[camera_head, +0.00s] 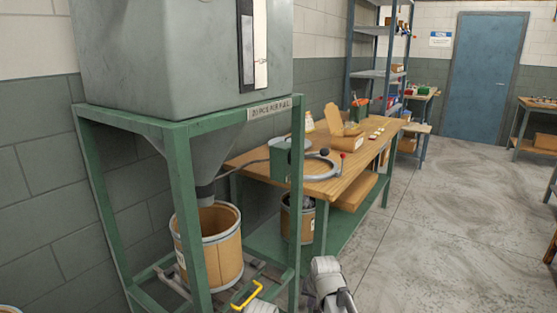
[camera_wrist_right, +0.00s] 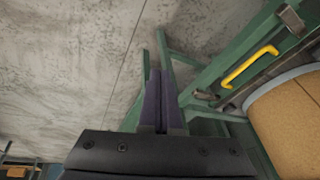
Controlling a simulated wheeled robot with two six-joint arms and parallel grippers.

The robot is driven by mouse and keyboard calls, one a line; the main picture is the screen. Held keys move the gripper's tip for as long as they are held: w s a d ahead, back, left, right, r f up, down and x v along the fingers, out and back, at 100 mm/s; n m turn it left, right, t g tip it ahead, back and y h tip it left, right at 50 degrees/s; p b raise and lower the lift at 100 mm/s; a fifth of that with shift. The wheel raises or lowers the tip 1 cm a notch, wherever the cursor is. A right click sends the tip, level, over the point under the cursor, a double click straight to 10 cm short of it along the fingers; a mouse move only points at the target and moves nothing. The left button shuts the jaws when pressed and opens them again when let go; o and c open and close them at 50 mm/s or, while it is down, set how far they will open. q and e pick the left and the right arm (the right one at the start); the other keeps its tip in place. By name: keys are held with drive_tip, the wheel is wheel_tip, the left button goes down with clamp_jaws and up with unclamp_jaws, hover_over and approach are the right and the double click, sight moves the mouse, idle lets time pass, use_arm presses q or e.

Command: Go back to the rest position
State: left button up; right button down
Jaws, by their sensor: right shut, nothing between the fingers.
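My right gripper (camera_wrist_right: 161,76) is shut and empty in the right wrist view. Its two dark purple fingers lie together, with bare concrete floor and part of a green frame behind them. In the head view, white parts of my own arm show at the bottom edge, in front of the green stand; the fingers cannot be made out there. My left gripper is not in view.
A green stand (camera_head: 178,185) carries a grey hopper (camera_head: 170,60) over an open drum (camera_head: 228,262). A yellow handle (camera_head: 247,295) is low in front; it also shows in the wrist view (camera_wrist_right: 250,66). A workbench (camera_head: 345,180) stands behind. The floor (camera_head: 440,230) at right is clear.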

drive_tip(key=s+d+f+n+g, duration=0.1)
drive_tip(key=s+d, duration=0.2)
drive_tip(key=s, duration=0.4)
drive_tip(key=s+d+n+g, duration=0.15)
drive_tip(key=s+d, duration=0.25)
drive_tip(key=s, duration=0.4)
drive_tip(key=s+a+r+n+p, duration=0.1)
drive_tip(key=s+a+r+p, duration=0.1)
drive_tip(key=r+p, duration=0.5)
drive_tip(key=s+a+r+n+g+h+p, duration=0.1)
drive_tip(key=s+a+r+p, duration=0.1)
drive_tip(key=a+r+p, duration=0.3)
drive_tip(key=s+a+r+n+p, duration=0.2)
drive_tip(key=a+r+p, duration=0.2)
drive_tip(key=r+p, duration=0.5)
drive_tip(key=shift+s+g+h, duration=0.25)
drive_tip(key=shift+g+h, duration=0.1)
drive_tip(key=shift+h, duration=0.05)
